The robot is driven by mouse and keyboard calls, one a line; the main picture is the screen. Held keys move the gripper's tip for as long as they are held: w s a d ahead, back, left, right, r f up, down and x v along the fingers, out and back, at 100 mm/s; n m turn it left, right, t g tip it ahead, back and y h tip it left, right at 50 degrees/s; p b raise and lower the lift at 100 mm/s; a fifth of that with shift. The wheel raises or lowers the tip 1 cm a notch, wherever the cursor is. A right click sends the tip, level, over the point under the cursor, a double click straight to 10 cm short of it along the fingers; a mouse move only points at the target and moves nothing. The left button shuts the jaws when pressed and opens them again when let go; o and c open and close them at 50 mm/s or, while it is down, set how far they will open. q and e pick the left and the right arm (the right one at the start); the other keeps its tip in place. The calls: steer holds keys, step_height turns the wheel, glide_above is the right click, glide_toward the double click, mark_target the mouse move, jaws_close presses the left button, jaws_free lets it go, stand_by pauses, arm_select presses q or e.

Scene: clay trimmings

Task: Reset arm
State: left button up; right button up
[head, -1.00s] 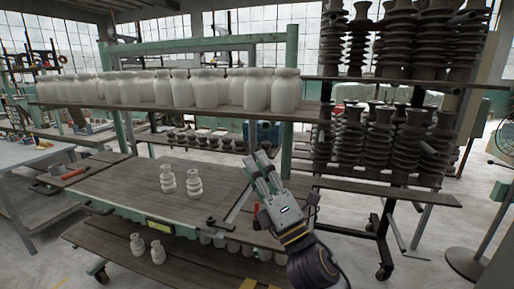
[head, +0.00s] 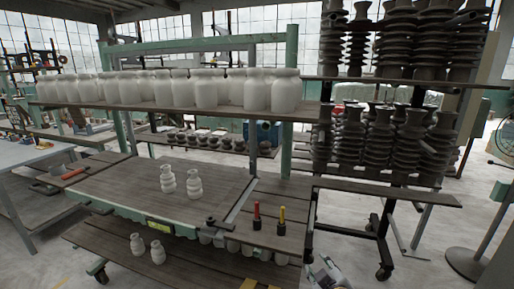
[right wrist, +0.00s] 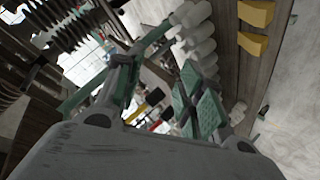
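My right gripper (head: 328,274) shows only in part at the bottom edge of the head view, low and to the right of the workbench. In the right wrist view its two fingers with green pads (right wrist: 165,80) stand apart, and I see nothing held between them. My left gripper is not in the head view.
A workbench (head: 130,185) carries two white ribbed pieces (head: 167,180) and two upright tools with red (head: 257,210) and yellow (head: 282,215) handles. A shelf of white jars (head: 206,90) stands above it. A rack of dark ribbed insulators (head: 380,135) stands at right.

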steer(key=s+d+f+m+g, duration=0.25)
steer(key=s+f+g, duration=0.25)
steer(key=s+f, duration=0.35)
steer(key=s+d+f+m+g, duration=0.2)
steer(key=s+f+m+g, duration=0.2)
steer(key=s+f, duration=0.5)
steer(key=s+d+f+g+p, duration=0.1)
steer(key=s+f+p, duration=0.1)
steer(key=f, duration=1.2)
steer(key=s+d+f+p, duration=0.1)
steer(key=f, duration=1.3)
steer(key=s+d+f+p, duration=0.1)
steer(key=s+d+f, duration=0.1)
steer(key=s+f, duration=0.3)
steer(key=s+d+f+p, duration=0.1)
steer(key=s+d+f, duration=0.2)
steer(key=s+f, duration=0.3)
steer(key=s+d+f+n+g+p, duration=0.1)
steer(key=s+d+f, duration=0.2)
steer(key=s, duration=0.6)
steer(key=shift+s+f+h, duration=0.3)
steer(key=shift+s+f, duration=0.1)
steer(key=shift+f, duration=0.8)
steer(key=shift+w, duration=0.1)
